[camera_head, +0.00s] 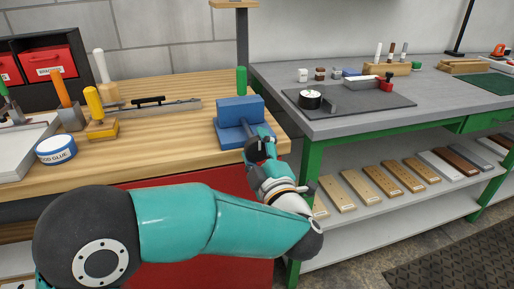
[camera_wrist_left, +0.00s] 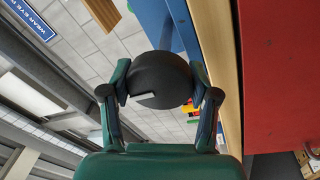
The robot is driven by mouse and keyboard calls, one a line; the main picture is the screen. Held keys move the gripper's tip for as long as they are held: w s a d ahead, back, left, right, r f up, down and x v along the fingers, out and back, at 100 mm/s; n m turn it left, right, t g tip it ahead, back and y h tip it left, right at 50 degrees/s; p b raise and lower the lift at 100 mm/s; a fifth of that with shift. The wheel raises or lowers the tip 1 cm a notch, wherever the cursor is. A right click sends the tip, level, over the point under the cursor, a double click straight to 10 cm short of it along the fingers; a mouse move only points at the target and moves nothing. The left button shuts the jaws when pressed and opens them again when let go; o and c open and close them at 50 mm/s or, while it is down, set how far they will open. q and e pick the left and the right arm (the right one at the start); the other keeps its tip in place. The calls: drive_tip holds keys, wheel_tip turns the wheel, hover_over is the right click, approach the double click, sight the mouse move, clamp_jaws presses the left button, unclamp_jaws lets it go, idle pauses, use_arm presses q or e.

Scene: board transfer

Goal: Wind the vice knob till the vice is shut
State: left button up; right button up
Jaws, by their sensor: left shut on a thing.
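The blue vice (camera_head: 240,109) sits at the right end of the wooden bench, near its front edge. The black, round vice knob (camera_wrist_left: 160,82) shows between my fingers in the left wrist view, with a pale mark on its face. My left gripper (camera_head: 259,145) is at the front of the vice, shut on the knob, with one finger on each side (camera_wrist_left: 160,76). A strip of blue vice (camera_wrist_left: 183,25) shows behind the knob. My right gripper is out of view.
The wooden bench (camera_head: 190,135) has a red front. Behind the vice stands a green cylinder (camera_head: 241,80). A glue tub (camera_head: 56,149) and yellow-handled tool (camera_head: 95,105) lie left. A grey bench (camera_head: 425,95) with a dark mat (camera_head: 385,98) stands right, boards on its shelf.

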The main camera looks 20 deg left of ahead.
use_arm(q)
drive_tip(key=shift+d+f, duration=0.15)
drive_tip(key=shift+f, duration=0.25)
drive_tip(key=o, duration=1)
drive_tip(key=shift+o, duration=0.8)
drive_tip(key=shift+r, duration=0.2)
drive_tip(key=v, duration=1.1)
drive_tip(key=shift+s+d, duration=0.25)
drive_tip(key=shift+s, duration=0.1)
drive_tip(key=shift+f, duration=0.2)
